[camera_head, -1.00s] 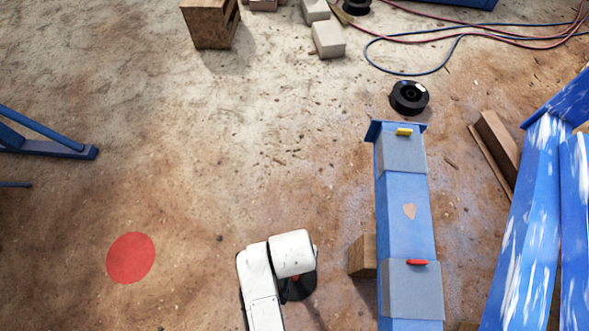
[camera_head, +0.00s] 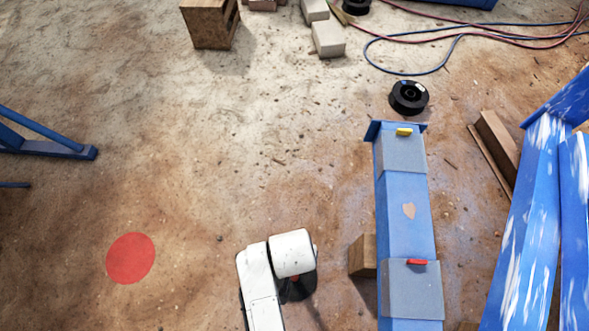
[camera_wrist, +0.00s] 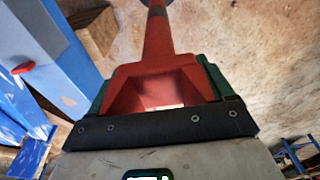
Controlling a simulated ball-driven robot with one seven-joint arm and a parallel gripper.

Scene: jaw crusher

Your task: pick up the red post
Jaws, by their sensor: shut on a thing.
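In the wrist view the red post (camera_wrist: 157,42) runs up and away from my gripper (camera_wrist: 158,88). It is a thin red rod with a dark band, widening into a hollow, flared red base. The base sits between the green finger parts on both sides, and my gripper is shut on it. In the head view my white arm bends at lower centre and hides most of my gripper; only a dark part with a speck of red shows beneath it. The rest of the post cannot be made out there.
A blue beam (camera_head: 404,235) with a red peg (camera_head: 417,263) and a yellow peg (camera_head: 404,132) stands right of my arm. A wooden block (camera_head: 364,256) is beside it. A flat red disc (camera_head: 131,258) lies on the floor at left. The floor between is clear.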

